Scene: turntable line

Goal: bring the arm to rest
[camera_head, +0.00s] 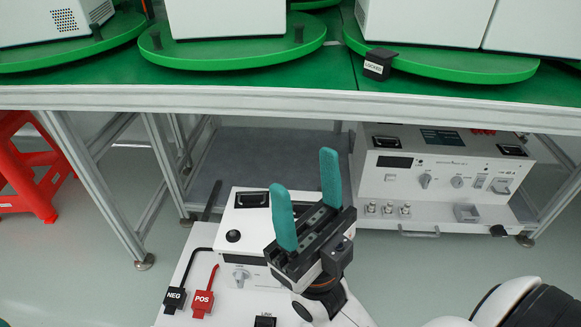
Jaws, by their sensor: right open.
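My right gripper (306,185) is in the lower middle of the head view, with two teal fingers pointing up. The fingers are apart and nothing is between them. It stands in front of the workbench and, in the picture, overlaps a white instrument box. Part of my white arm shows at the lower right. My left gripper is not in the picture.
The workbench edge (250,98) crosses above, carrying green turntables (232,48) with white boxes. Below are a white instrument (242,215), NEG (174,297) and POS (203,303) plugs, another instrument (440,180) and a red stool (28,175).

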